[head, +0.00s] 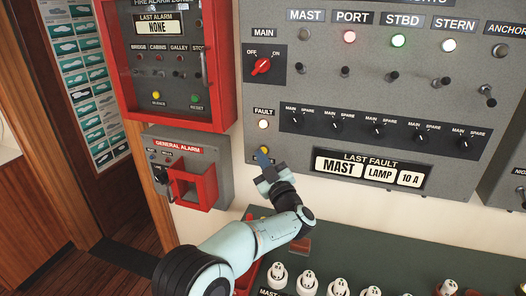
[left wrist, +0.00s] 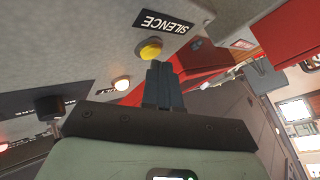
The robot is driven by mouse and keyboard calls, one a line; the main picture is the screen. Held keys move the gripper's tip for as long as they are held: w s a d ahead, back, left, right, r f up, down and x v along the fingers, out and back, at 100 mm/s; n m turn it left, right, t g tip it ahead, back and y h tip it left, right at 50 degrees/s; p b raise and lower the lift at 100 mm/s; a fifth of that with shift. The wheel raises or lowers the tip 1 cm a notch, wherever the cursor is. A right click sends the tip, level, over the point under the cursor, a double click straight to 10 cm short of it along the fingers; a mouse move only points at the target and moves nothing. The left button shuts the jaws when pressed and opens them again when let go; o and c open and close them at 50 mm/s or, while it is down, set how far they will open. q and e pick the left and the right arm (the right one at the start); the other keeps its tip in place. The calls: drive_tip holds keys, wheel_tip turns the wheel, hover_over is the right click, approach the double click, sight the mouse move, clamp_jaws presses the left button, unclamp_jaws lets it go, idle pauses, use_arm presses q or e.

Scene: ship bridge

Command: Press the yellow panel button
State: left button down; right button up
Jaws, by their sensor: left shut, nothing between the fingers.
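The yellow panel button (head: 265,149) sits low on the left of the grey lights panel, under the lit FAULT lamp (head: 263,124). In the left wrist view the yellow button (left wrist: 151,49) shows beside its SILENCE label (left wrist: 166,23). My left gripper (head: 262,157) is shut and empty, its tips right by the button and partly covering its label in the head view. In the left wrist view the shut fingers (left wrist: 159,67) end just short of the button's edge; I cannot tell whether they touch. My right gripper is not in view.
A red-framed fire alarm panel (head: 221,60), with another yellow button (head: 156,95), is at upper left. A red guard (head: 195,186) sticks out from the general alarm box below it. A red MAIN knob (head: 261,66) sits above. A green surface with several white fuses (head: 277,274) lies below.

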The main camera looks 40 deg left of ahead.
use_arm(q)
drive_tip(key=shift+w+a, duration=0.1)
drive_tip(key=shift+w, duration=0.25)
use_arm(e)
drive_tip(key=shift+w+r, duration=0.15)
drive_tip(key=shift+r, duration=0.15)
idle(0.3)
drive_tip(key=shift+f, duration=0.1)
use_arm(q)
drive_tip(key=shift+s+d+b, duration=0.25)
drive_tip(key=shift+s+b, duration=0.2)
drive_tip(key=shift+s, duration=0.4)
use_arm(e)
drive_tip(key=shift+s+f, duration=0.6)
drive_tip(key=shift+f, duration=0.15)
use_arm(q)
drive_tip(key=shift+w, duration=0.1)
drive_tip(key=s+b, duration=0.1)
drive_tip(key=s+d+b, duration=0.1)
drive_tip(key=s, duration=0.1)
drive_tip(key=s+b, duration=0.1)
drive_tip(key=s, duration=0.1)
drive_tip(key=shift+d, duration=0.25)
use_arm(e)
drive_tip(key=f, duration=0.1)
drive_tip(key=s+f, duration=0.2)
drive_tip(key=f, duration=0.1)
